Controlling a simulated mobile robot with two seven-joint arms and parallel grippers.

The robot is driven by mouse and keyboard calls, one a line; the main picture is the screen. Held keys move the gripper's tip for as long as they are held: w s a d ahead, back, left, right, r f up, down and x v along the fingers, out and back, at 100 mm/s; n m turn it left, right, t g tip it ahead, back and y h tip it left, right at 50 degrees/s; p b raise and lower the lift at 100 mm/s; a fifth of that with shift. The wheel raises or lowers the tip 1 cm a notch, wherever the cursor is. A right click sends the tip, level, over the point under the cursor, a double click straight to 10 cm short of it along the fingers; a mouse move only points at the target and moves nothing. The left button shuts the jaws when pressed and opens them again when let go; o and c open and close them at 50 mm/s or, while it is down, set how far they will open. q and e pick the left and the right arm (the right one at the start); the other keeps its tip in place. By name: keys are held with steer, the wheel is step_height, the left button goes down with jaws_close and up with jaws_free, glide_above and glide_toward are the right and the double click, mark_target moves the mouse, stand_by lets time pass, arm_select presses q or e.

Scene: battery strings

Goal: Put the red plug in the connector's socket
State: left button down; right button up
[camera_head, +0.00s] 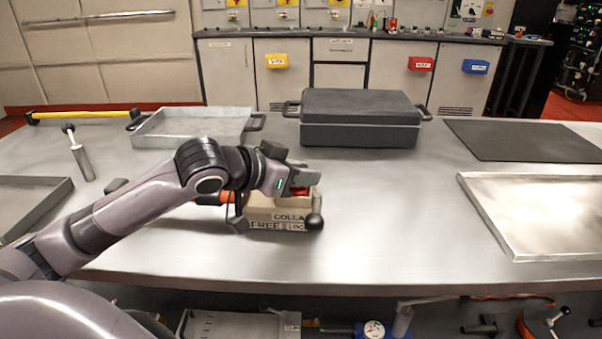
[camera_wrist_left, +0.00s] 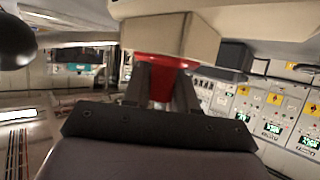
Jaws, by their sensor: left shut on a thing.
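My left gripper (camera_head: 299,181) is shut on the red plug (camera_head: 300,191), just above a beige block (camera_head: 262,216) with partly hidden lettering on its front. In the left wrist view, the red plug (camera_wrist_left: 163,62) sits between the fingers of my left gripper (camera_wrist_left: 162,88). Its wide end is against or very near the beige block (camera_wrist_left: 165,32); I cannot tell whether it is seated in a socket. The socket itself is hidden. A black ball-ended part (camera_head: 314,221) stands at the block's right front corner. My right gripper is not in view.
A dark grey case (camera_head: 360,122) and a metal tray (camera_head: 190,128) stand at the back. A dark mat (camera_head: 525,141) and another tray (camera_head: 535,250) lie at right. The table's middle right is clear. An orange part (camera_head: 212,198) shows behind my arm.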

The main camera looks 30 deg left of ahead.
arm_select(q)
steer(key=shift+f, duration=0.15)
steer(key=c, duration=0.9)
jaws_free()
steer(key=shift+r, duration=0.25)
steer(key=v, duration=0.4)
steer(key=shift+s+a, duration=0.15)
steer(key=shift+s, duration=0.1)
steer(key=v, duration=0.7)
steer(key=shift+s, duration=0.2)
steer(key=shift+s+r, duration=0.1)
